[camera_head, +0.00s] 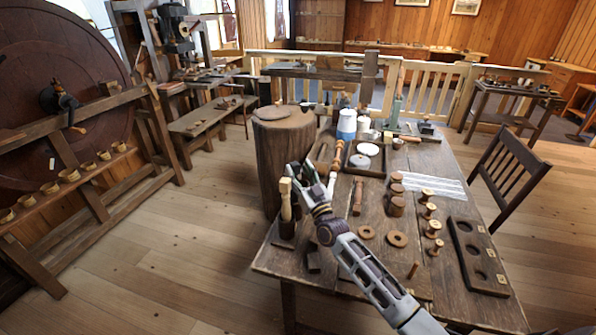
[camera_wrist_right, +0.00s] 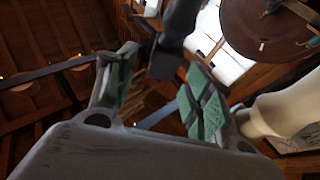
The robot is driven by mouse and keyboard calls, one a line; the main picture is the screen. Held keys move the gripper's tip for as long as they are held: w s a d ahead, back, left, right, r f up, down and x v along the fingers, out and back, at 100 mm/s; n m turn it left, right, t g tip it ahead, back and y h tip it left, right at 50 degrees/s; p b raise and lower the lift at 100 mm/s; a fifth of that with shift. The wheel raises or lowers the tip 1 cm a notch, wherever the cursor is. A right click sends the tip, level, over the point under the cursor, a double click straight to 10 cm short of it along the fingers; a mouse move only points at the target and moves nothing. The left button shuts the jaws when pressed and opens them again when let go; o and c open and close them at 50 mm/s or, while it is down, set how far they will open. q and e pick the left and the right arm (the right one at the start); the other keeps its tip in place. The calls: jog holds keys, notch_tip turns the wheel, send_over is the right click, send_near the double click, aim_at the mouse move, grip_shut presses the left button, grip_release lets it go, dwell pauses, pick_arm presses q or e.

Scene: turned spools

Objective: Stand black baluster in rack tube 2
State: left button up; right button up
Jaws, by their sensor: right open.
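My right gripper (camera_head: 311,182) is above the left edge of the workbench. In the right wrist view its two green-padded fingers (camera_wrist_right: 158,75) are apart. A dark, blurred turned piece (camera_wrist_right: 176,38), which looks like the black baluster, shows just beyond and between the fingertips; I cannot tell whether it touches them. In the head view I cannot pick it out behind the gripper. A pale piece (camera_wrist_right: 284,108) also shows at right in the wrist view. No tube number is readable.
A dark tray with round recesses (camera_head: 467,234) lies at the bench's right. Several spools (camera_head: 396,206) and wooden rings (camera_head: 397,239) lie mid-bench. A round wooden stump (camera_head: 270,165) stands close behind the gripper. A chair (camera_head: 508,172) is at right. Open floor lies to the left.

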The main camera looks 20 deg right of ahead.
jog(key=v, duration=0.7)
dwell(0.5)
jog(key=shift+r, duration=0.1)
dwell(1.0)
